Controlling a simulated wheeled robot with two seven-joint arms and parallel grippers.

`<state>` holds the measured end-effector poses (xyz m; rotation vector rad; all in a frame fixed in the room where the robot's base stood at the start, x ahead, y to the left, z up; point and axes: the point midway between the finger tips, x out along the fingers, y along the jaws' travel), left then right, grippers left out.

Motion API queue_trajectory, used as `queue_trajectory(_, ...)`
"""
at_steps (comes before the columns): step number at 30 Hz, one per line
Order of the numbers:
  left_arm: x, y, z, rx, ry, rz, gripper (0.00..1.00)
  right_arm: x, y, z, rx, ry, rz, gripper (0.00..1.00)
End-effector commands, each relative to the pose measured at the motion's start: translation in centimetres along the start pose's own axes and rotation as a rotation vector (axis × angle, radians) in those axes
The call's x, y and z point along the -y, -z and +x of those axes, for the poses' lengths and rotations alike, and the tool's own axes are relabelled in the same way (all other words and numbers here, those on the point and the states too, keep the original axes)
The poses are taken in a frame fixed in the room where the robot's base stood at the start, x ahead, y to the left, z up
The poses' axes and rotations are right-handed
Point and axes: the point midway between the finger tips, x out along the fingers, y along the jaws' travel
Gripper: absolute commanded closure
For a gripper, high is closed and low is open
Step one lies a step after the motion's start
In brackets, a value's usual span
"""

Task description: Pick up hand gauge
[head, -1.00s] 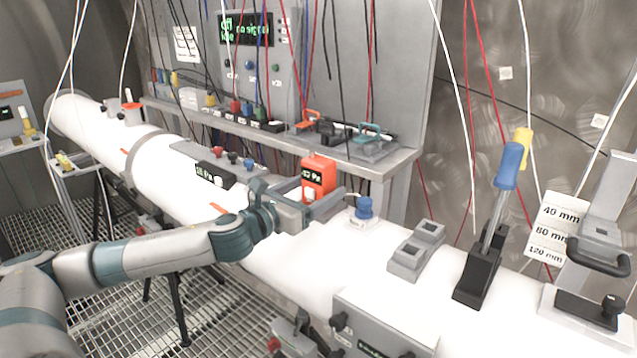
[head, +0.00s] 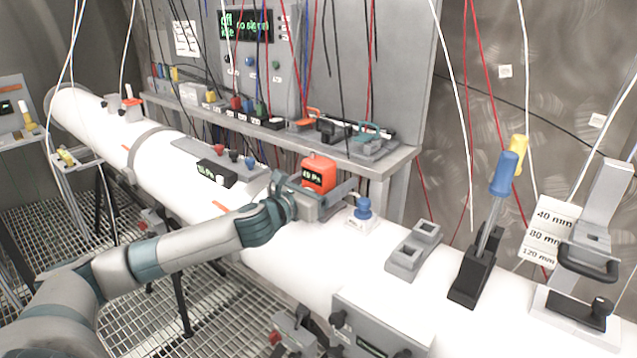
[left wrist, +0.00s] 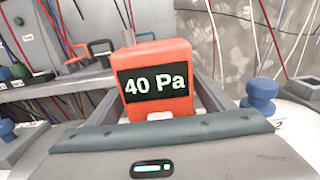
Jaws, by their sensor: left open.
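The hand gauge (head: 318,172) is an orange box with a dark display. In the left wrist view the gauge (left wrist: 156,75) reads "40 Pa" and stands upright between my gripper's two fingers. My left gripper (head: 330,192) is at the gauge on top of the white pipe, its fingers open on either side of it. The lower part of the gauge is hidden behind the gripper body. I cannot tell whether either finger touches it. My right gripper is not in view.
A blue knob (head: 363,208) stands on the white pipe (head: 300,250) just right of the gripper. Behind is a grey shelf (head: 375,160) with coloured clamps. Grey holders (head: 413,250) and blue- and yellow-handled tools (head: 507,175) stand further right. Thin cables hang down in several places.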

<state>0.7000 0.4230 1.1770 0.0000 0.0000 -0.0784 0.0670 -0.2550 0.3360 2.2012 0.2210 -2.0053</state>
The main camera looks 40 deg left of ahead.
Motion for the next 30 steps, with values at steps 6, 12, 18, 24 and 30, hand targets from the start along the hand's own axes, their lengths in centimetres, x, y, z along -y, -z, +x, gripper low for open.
queue_trajectory(6, 0.0, 0.0, 0.0, 0.000, 0.000, 0.000, 0.46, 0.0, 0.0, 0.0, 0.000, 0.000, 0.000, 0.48)
queue_trajectory(12, 0.0, -0.1, 0.0, 0.001, 0.000, 0.000, 0.80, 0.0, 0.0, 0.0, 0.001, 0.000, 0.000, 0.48)
queue_trajectory(18, 0.0, -0.1, 0.0, 0.002, 0.000, 0.000, 0.80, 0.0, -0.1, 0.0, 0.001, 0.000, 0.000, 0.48)
queue_trajectory(24, 0.0, -0.7, 0.0, 0.003, 0.001, 0.001, 0.80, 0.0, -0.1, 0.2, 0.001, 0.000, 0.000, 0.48)
queue_trajectory(30, -0.1, -2.4, 0.0, 0.005, -0.001, 0.003, 0.80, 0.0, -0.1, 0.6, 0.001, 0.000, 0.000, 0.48)
